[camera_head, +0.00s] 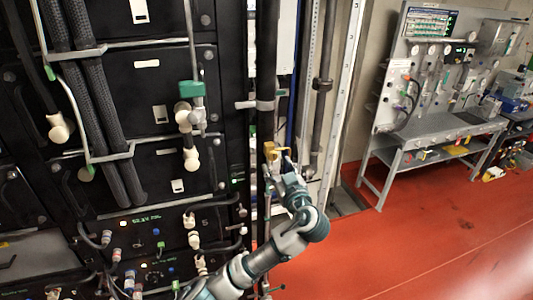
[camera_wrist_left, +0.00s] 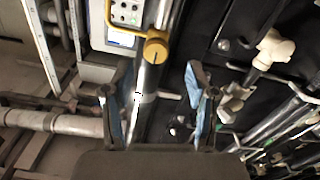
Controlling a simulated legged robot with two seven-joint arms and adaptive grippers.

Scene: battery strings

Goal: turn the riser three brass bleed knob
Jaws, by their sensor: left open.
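The brass bleed knob (camera_wrist_left: 156,50) is a round golden knob on a vertical metal pipe in the left wrist view. It lies beyond the fingertips and roughly between them, apart from both fingers. My left gripper (camera_wrist_left: 158,85) is open, with a blue-padded finger on each side of the pipe and nothing in its grasp. In the head view my left gripper (camera_head: 282,158) is beside the dark vertical riser pipe (camera_head: 266,75), right by yellowish brass parts (camera_head: 268,148). The gripper partly hides the fittings there. I cannot read a riser number. My right gripper is not in view.
Black battery racks (camera_head: 130,65) with cables and pale connectors stand at the left. A second vertical pipe (camera_head: 322,85) and a pale post stand just right of the gripper. A workbench (camera_head: 440,130) stands far right. The red floor (camera_head: 400,240) is clear.

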